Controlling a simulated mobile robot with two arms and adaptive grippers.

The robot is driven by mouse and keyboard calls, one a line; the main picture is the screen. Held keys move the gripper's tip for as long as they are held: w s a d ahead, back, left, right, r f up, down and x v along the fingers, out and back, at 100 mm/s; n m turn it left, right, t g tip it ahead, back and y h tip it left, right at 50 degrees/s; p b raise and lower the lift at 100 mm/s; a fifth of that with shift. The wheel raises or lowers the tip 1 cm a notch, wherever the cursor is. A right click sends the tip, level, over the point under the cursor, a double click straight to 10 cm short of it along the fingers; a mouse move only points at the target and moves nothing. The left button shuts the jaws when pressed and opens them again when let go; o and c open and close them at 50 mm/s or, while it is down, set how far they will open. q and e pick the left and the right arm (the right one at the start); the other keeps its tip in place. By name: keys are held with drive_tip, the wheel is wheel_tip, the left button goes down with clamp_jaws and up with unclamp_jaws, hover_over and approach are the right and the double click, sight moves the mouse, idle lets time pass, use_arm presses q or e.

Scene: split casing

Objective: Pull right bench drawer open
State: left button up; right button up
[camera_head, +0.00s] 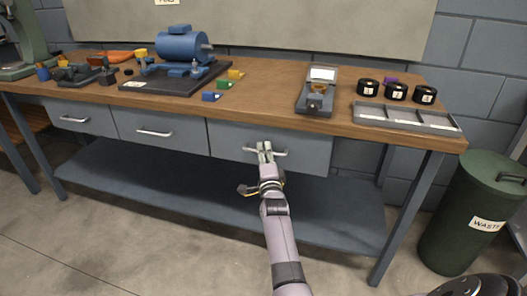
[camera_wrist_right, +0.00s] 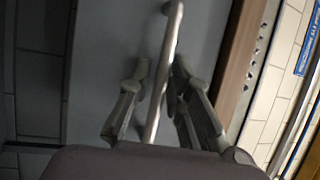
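The right bench drawer (camera_head: 308,150) is the rightmost of three grey drawer fronts under the bench top. It looks closed, level with the other fronts. Its silver bar handle (camera_head: 281,153) also shows in the right wrist view (camera_wrist_right: 170,45). My right gripper (camera_head: 265,148) is at the handle. In the right wrist view its fingers (camera_wrist_right: 160,72) stand apart, one on each side of the bar. A gap shows between the left finger and the bar; whether the right finger touches it I cannot tell. My left gripper is not in view.
The wooden bench top (camera_head: 265,95) carries a blue motor (camera_head: 180,45), a grey device (camera_head: 317,95), black rolls (camera_head: 396,91) and a grey tray (camera_head: 407,118). A green waste bin (camera_head: 470,210) stands at the right. A lower shelf (camera_head: 330,215) runs beneath the drawers.

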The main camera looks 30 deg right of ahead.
clamp_jaws()
idle(0.6)
